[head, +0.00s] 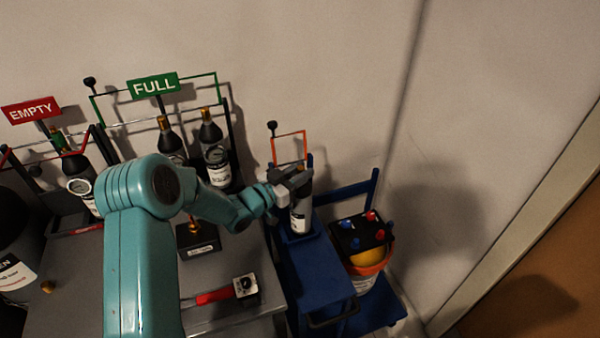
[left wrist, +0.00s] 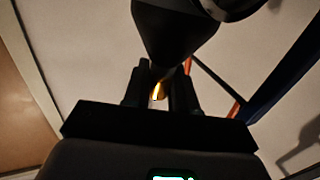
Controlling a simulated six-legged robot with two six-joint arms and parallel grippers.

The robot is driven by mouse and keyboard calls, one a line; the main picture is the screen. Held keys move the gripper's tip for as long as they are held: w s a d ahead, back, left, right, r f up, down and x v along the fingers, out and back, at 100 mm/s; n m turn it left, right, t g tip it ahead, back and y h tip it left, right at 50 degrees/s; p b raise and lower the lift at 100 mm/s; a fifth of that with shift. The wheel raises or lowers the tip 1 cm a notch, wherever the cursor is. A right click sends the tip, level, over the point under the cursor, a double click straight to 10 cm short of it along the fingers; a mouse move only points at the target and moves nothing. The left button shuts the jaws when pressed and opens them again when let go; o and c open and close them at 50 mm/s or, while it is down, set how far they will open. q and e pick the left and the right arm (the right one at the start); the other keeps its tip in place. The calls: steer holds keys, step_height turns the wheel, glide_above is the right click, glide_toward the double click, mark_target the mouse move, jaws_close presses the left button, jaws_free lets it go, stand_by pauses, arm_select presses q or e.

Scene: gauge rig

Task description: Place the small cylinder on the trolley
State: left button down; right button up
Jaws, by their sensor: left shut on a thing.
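The small cylinder (head: 300,214), dark with a pale label, is upright at the back of the blue trolley (head: 318,268). Its foot is at a blue holder on the trolley; I cannot tell whether it rests there or hangs just above. My left gripper (head: 293,183) is shut on the cylinder's top end. In the left wrist view the fingers (left wrist: 160,92) close around the brass valve (left wrist: 157,91), with the dark cylinder body (left wrist: 178,30) beyond them. My right gripper is not in view.
An orange frame (head: 304,145) stands behind the trolley. To its right is a black box with red and blue knobs (head: 362,232) over an orange-rimmed bucket (head: 368,270). Cylinders (head: 215,150) stand in the rack under the FULL sign (head: 153,87). A red-handled tool (head: 215,296) lies on the grey bench.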

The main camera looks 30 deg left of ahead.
arm_select(q)
steer(key=shift+s+r, duration=0.15)
steer(key=shift+r, duration=0.1)
steer(key=shift+f, duration=0.15)
steer(key=c, duration=1.3)
jaws_free()
steer(key=shift+f, duration=0.2)
steer(key=o, duration=0.4)
steer(key=shift+r, duration=0.15)
steer(key=shift+r, duration=0.15)
steer(key=b+v, duration=0.1)
steer(key=v, duration=1.1)
